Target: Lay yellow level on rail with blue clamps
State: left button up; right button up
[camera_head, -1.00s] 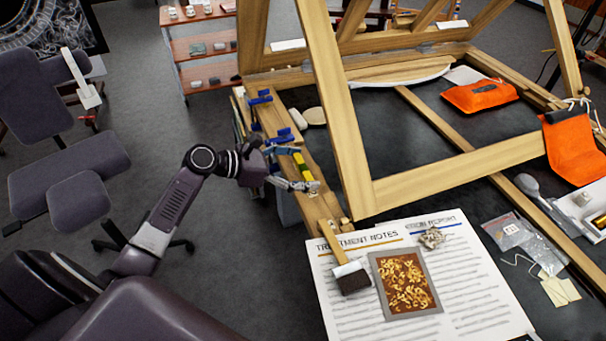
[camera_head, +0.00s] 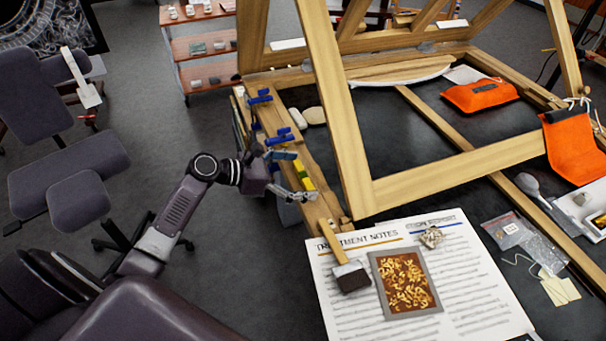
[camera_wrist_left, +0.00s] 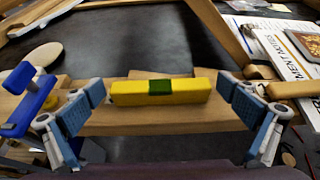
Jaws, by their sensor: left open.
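The yellow level (camera_wrist_left: 187,90), with a green middle, lies along the wooden rail (camera_wrist_left: 150,122) in the left wrist view. It also shows in the head view (camera_head: 303,177), partly hidden by my fingers. My left gripper (camera_head: 290,175) is open at the rail's outer edge. In the left wrist view its blue-padded fingers (camera_wrist_left: 160,108) stand apart, one beyond each end of the level, with gaps visible. Blue clamps (camera_head: 279,137) sit on the rail farther back, and one blue clamp (camera_wrist_left: 32,100) shows at the left in the wrist view. My right gripper is not in view.
A wooden-handled brush (camera_head: 350,275) lies at the rail's near end, over the treatment notes sheet (camera_head: 480,290). A gilt fragment (camera_head: 405,283) rests on the sheet. A tilted wooden frame (camera_head: 343,120) stands right of the rail.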

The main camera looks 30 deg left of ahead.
pick_arm(q)
jog(key=b+v, duration=0.1)
jog(key=v, duration=1.1)
jog(key=shift+r, duration=0.2)
jog(key=s+a+f+m+g+y, duration=0.1)
jog(key=s+f+m+g+y, duration=0.2)
jog(key=f, duration=1)
jog(key=s+a+f+m+y, duration=0.15)
jog(key=s+f, duration=0.35)
jog(key=f, duration=0.8)
jog(key=s+a+f+m+g+y, duration=0.1)
jog(key=s+f+m+g+y, duration=0.2)
jog(key=f, duration=0.9)
jog(key=s+d+f+m+g+y, duration=0.1)
jog(key=s+d+f+m, duration=0.2)
jog(key=s+f+m, duration=0.35)
jog(key=s+d+f+m+g+y, duration=0.1)
jog(key=s+d+f+m, duration=0.15)
jog(key=s+f, duration=0.55)
jog(key=s+d+f+m, duration=0.2)
jog(key=s+d+m, duration=0.3)
jog(key=s+m, duration=0.2)
jog(key=s+d+f+m+g, duration=0.1)
jog(key=s+d+f+m, duration=0.2)
jog(key=s, duration=0.6)
jog(key=d+m, duration=0.2)
jog(key=m, duration=0.1)
jog(key=shift+s+d+f+m, duration=0.35)
jog(key=shift+d, duration=0.05)
